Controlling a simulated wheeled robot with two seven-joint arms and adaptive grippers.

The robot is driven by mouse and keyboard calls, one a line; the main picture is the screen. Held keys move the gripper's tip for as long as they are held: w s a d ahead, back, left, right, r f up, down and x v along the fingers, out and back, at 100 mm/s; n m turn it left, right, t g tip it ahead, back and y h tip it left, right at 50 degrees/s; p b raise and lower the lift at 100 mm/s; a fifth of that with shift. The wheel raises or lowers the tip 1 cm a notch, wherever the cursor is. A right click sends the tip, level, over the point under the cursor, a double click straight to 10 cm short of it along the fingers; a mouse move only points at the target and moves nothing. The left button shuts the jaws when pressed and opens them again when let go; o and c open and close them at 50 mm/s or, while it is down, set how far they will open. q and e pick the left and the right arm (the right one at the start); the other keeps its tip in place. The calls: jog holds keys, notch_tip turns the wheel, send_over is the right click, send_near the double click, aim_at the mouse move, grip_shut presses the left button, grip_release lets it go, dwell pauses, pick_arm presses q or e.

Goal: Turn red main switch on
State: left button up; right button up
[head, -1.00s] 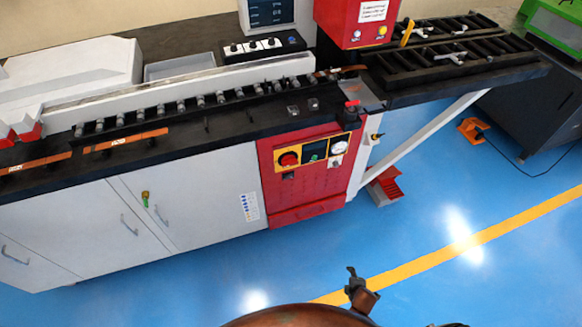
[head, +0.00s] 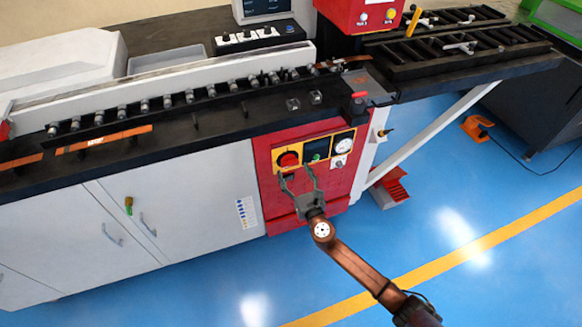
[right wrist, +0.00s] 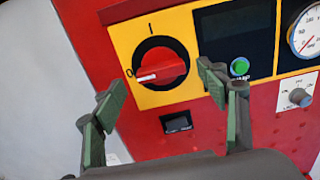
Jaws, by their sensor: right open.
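The red main switch (head: 288,159) is a round red knob on a black ring, set on a yellow plate of the red panel. In the right wrist view the red knob (right wrist: 160,66) has its white mark pointing left, near the "0"; the "I" is at the top. My right gripper (head: 297,172) is open in front of the panel, just below the knob. In the right wrist view its two fingers (right wrist: 158,82) stand apart, left and right below the knob, with nothing between them. My left gripper is not in view.
Right of the switch are a dark display (right wrist: 236,42), a green button (right wrist: 240,66) and a round gauge (right wrist: 306,32). A small black rocker (right wrist: 177,122) sits below the knob. A red foot pedal (head: 394,188) stands on the blue floor, right of the panel.

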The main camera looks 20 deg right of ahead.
aim_at(291, 166)
jog(key=shift+w+f+b, duration=0.1)
jog(key=shift+w+b, duration=0.25)
jog(key=shift+w, duration=1.4)
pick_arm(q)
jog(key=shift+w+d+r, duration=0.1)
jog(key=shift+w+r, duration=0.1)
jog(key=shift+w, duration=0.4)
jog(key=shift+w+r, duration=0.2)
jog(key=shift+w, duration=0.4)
pick_arm(e)
jog(key=shift+c, duration=0.6)
jog(key=c, duration=1)
jog(key=shift+c, duration=0.2)
